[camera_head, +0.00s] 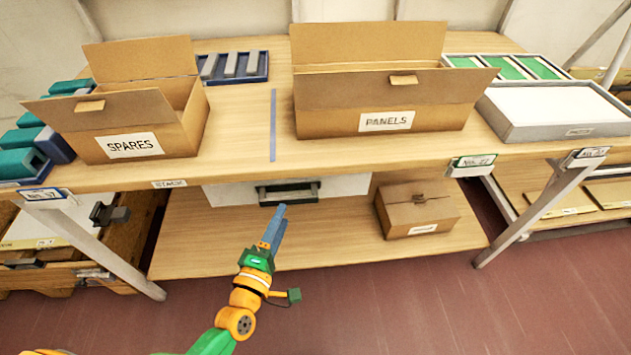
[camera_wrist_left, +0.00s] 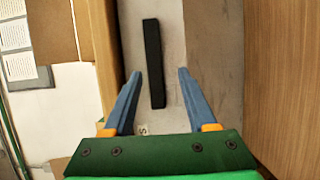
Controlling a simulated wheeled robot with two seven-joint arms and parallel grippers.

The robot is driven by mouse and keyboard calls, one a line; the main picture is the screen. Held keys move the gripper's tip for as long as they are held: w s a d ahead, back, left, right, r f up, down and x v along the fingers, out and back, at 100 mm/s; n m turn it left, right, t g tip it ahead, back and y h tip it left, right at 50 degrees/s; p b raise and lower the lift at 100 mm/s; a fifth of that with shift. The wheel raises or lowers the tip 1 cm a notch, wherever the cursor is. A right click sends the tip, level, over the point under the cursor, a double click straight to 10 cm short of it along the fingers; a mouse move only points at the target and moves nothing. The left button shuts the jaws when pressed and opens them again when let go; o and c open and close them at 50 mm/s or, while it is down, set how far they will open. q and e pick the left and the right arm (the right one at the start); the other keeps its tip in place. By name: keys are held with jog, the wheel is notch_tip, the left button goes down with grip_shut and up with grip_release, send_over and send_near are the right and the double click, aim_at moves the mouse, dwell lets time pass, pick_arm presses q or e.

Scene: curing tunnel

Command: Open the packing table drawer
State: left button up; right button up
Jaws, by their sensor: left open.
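The packing table (camera_head: 235,155) has a drawer with a pale front (camera_head: 345,188) under its top. A dark bar handle (camera_head: 288,192) is on the drawer front. The drawer looks shut. My left gripper (camera_head: 281,209) is just in front of the handle, its blue fingers pointing at it. In the left wrist view the gripper (camera_wrist_left: 159,73) is open, and the black handle (camera_wrist_left: 153,62) shows between the lines of the two fingers, closer to the left one. Whether the fingertips reach past the bar, I cannot tell. My right gripper is not in view.
On the table stand an open SPARES box (camera_head: 130,144) and an open PANELS box (camera_head: 385,120). A closed carton (camera_head: 418,212) sits on the lower shelf (camera_head: 340,235), right of the drawer. Slanted table legs stand at both sides. The red floor (camera_head: 400,310) in front is clear.

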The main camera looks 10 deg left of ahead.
aim_at(288, 202)
pick_arm(q)
jog(key=w, duration=0.6)
jog(key=shift+d+r, duration=0.35)
jog(key=shift+s, duration=0.15)
jog(key=shift+c, duration=0.2)
jog(key=shift+r, duration=0.1)
grip_shut()
dwell(0.5)
